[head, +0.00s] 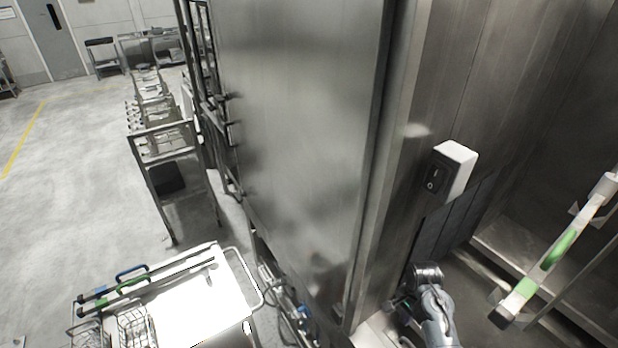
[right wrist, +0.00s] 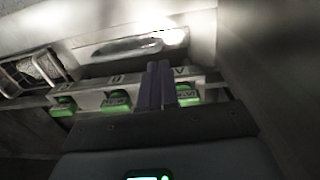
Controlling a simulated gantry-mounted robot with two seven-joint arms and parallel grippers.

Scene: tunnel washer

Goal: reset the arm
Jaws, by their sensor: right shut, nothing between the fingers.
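My right gripper (head: 412,296) is low in the head view, at the foot of the steel washer's front edge, partly hidden by my own wrist. In the right wrist view its two dark fingers (right wrist: 157,84) stand close together, shut, with nothing between them. Behind them is a pale rail with lettered marks and several green tabs (right wrist: 117,102); I cannot tell whether the fingers touch it. My left gripper is in neither view.
The tall steel washer panel (head: 300,120) fills the middle, with a white switch box (head: 453,170) on its right. A bar with green parts (head: 560,248) slants at the right. A white-topped cart (head: 190,300) stands lower left. Open floor (head: 60,200) lies farther left.

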